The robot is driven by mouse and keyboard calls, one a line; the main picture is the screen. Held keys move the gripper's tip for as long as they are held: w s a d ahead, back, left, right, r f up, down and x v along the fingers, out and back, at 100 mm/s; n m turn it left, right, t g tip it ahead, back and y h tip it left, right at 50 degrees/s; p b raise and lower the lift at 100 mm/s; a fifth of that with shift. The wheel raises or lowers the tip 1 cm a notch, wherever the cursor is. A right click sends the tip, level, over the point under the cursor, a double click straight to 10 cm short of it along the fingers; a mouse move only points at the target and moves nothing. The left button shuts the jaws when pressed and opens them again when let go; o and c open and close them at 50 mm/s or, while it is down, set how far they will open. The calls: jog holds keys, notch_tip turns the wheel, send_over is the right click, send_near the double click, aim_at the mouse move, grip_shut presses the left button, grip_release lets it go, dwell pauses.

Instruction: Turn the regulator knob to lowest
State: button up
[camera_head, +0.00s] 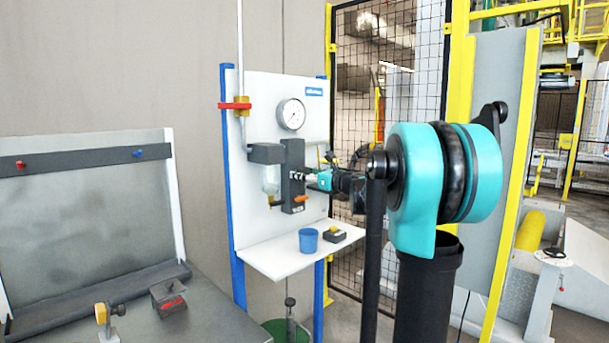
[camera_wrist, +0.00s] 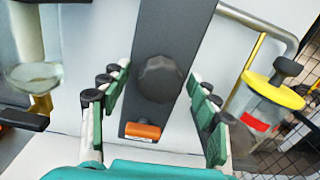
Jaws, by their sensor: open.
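The regulator knob (camera_wrist: 160,78) is a dark, faceted round knob on a dark grey upright block (camera_wrist: 178,25). In the head view the block (camera_head: 293,158) is mounted on the white panel, and the knob is hidden by my gripper. My gripper (camera_head: 308,179) reaches the block from the right. In the wrist view my gripper (camera_wrist: 159,76) is open, with green-padded fingers on either side of the knob. Gaps show between the pads and the knob. An orange lever (camera_wrist: 143,131) sits on the same block below the knob.
A pressure gauge (camera_head: 292,114) is above the block, and a clear bowl (camera_head: 270,180) hangs left of it. A blue cup (camera_head: 308,240) and a small dark button box (camera_head: 334,236) stand on the white shelf (camera_head: 278,262) below. A yellow-topped canister (camera_wrist: 268,98) is right of my fingers.

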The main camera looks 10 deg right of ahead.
jog(key=shift+w+a, duration=0.1)
jog(key=shift+w, duration=0.05)
jog(key=shift+c, duration=0.3)
jog(key=c, duration=1.1)
